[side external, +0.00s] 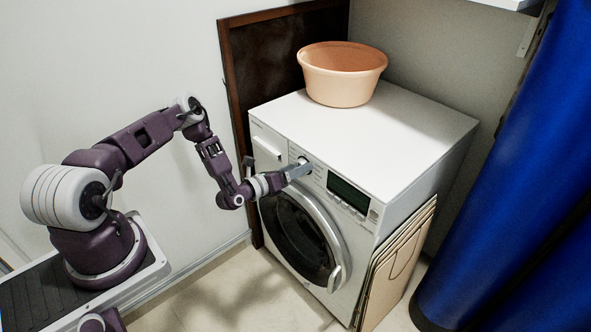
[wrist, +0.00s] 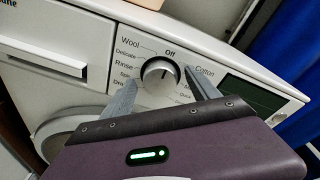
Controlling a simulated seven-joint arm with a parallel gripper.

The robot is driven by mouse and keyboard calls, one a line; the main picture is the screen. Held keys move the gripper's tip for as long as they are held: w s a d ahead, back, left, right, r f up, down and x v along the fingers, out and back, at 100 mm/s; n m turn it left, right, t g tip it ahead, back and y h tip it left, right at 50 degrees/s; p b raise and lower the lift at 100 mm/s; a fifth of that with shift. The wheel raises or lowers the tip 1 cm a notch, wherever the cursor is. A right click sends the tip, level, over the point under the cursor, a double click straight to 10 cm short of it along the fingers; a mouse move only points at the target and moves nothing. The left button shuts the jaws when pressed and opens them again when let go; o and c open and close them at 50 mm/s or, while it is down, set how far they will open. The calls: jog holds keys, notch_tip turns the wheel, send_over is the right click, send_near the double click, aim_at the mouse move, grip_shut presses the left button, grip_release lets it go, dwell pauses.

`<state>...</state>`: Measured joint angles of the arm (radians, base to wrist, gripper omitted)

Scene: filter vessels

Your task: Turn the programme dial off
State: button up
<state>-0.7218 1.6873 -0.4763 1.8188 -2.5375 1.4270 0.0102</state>
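The programme dial (wrist: 160,74) is a round silver knob on the white washing machine's (side external: 400,130) front panel. Labels ring it: Off at the top, Wool, Delicate and Rinse on the left, Cotton on the right. I cannot tell clearly which label its mark points at. My gripper (wrist: 160,77) is open, with one grey finger to the left of the dial and one to the right. Gaps show between the fingers and the knob. In the side view my gripper (side external: 299,170) is at the panel and partly covers the dial.
A peach basin (side external: 342,85) stands on top of the machine. The round door (side external: 300,240) is below the panel and a dark display (side external: 348,195) is right of the dial. Folded boards (side external: 396,265) lean on the right side, near a blue curtain (side external: 515,180).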

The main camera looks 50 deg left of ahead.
jog(key=s, duration=0.7)
jog(key=shift+r, duration=0.45)
